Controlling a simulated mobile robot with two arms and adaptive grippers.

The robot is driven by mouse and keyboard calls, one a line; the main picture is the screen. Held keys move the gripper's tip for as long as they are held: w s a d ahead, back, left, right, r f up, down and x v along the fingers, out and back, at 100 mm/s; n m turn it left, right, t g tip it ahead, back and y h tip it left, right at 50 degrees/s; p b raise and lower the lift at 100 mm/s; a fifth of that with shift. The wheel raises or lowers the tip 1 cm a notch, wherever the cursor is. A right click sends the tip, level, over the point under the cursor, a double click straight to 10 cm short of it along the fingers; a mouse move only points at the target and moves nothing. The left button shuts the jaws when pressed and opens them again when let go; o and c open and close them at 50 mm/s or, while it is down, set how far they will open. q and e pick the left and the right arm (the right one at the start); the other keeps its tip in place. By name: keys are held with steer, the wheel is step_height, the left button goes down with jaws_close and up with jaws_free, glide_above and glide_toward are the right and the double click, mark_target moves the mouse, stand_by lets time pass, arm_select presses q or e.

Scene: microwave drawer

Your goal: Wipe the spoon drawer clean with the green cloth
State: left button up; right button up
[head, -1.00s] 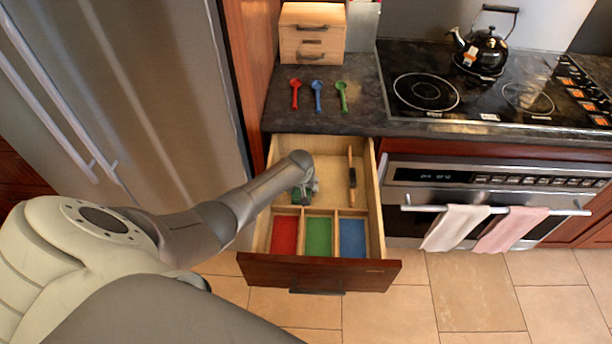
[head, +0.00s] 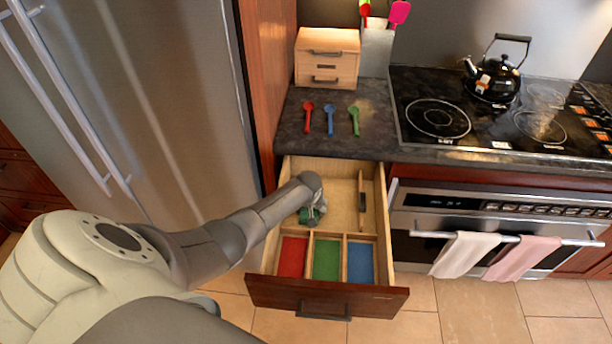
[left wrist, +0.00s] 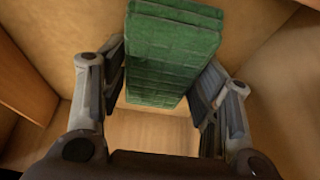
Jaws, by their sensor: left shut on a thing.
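The spoon drawer (head: 283,225) is pulled open below the counter. Its front part has red (head: 292,257), green (head: 326,259) and blue (head: 360,262) compartments; its back part is a larger bare wooden space. My left gripper (head: 312,212) reaches down into the left of that back space. In the left wrist view the gripper (left wrist: 160,95) is shut on the green cloth (left wrist: 168,50), a folded block between its two fingers. Only a bit of the cloth shows in the head view (head: 307,218). Whether the cloth touches the drawer bottom I cannot tell. My right gripper is not in view.
Red (head: 308,117), blue (head: 330,120) and green (head: 354,120) spoons lie on the counter, before a small wooden box (head: 327,58). A kettle (head: 493,75) stands on the stove; the fridge (head: 150,100) stands close at left.

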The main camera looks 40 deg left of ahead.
arm_select(q)
steer(key=shift+w+d+r, duration=0.35)
steer(key=shift+w+d, duration=0.05)
steer(key=shift+d, duration=0.25)
steer(key=shift+w+d+r, duration=0.35)
steer(key=shift+d, duration=0.25)
steer(key=shift+r+p, duration=0.15)
steer(key=shift+p, duration=0.25)
step_height(320, 180, up, 22)
steer(key=p, duration=0.9)
steer(key=shift+f, duration=0.2)
